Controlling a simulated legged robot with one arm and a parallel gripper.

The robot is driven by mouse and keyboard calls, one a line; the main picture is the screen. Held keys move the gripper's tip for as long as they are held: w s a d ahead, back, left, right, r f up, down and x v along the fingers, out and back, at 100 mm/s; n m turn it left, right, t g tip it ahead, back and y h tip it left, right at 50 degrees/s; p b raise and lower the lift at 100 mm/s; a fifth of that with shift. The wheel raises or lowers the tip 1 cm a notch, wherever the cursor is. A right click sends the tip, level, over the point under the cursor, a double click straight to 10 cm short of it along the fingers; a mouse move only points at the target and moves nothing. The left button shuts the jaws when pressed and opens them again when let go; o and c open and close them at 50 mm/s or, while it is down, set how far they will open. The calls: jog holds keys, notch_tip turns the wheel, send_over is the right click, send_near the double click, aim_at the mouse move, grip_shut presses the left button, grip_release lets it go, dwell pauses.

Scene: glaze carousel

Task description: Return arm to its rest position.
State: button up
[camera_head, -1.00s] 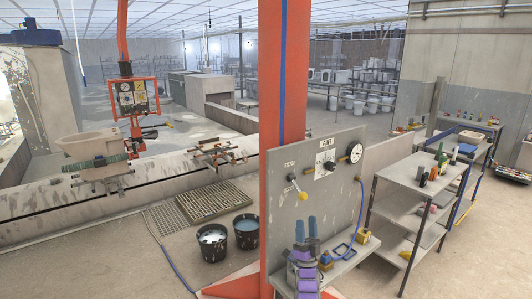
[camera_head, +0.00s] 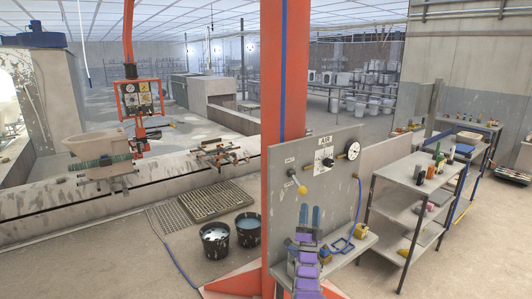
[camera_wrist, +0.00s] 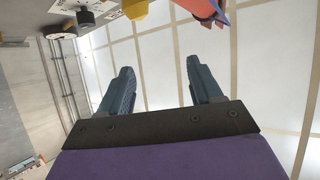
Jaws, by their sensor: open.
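My gripper (camera_head: 309,207) is open and empty, with two blue fingers pointing up. In the head view it stands in front of the lower part of the grey AIR panel, below its yellow-knobbed lever (camera_head: 302,189). Purple parts of my arm stack up beneath it at the bottom of the view. In the wrist view the two fingers (camera_wrist: 160,68) are spread apart with nothing between them. Behind them are the ceiling panels.
The AIR panel (camera_head: 338,195) has a gauge (camera_head: 353,150) and a small shelf. A grey shelf rack (camera_head: 405,205) stands to its right. An orange column (camera_head: 284,80) rises behind. Two buckets (camera_head: 215,238) and a floor grate (camera_head: 213,200) lie left. Floor at the front left is clear.

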jog(key=w+a+r+g+y, duration=0.1)
jog(key=g, duration=0.1)
jog(key=w+a+r+n+g+y, duration=0.1)
jog(key=g, duration=0.2)
jog(key=w+a+r+g, duration=0.1)
jog(key=w+r+g, duration=0.1)
jog(key=g, duration=0.1)
jog(key=shift+a+n+y, duration=0.2)
jog(key=shift+n+y, duration=0.1)
jog(key=shift+y, duration=0.1)
jog(key=s+a+n+g+y, duration=0.2)
jog(key=s+a+n+g, duration=0.15)
jog(key=s, duration=0.45)
jog(key=s+a+n+g+y, duration=0.1)
jog(key=s+a+n+g, duration=0.1)
jog(key=s+g, duration=0.45)
jog(key=s+d+f+n+g, duration=0.1)
jog(key=s+g, duration=0.3)
jog(key=s, duration=1.5)
jog(key=s+d+f+n+g+h+b, duration=0.1)
jog(key=s+d+n+g, duration=0.1)
jog(key=s, duration=1.7)
jog(key=s+d+f+n+g, duration=0.2)
jog(key=s+g, duration=0.3)
jog(key=s, duration=1.4)
jog(key=shift+s+d+g, duration=0.3)
jog(key=shift+s+d, duration=0.05)
jog(key=shift+d, duration=0.5)
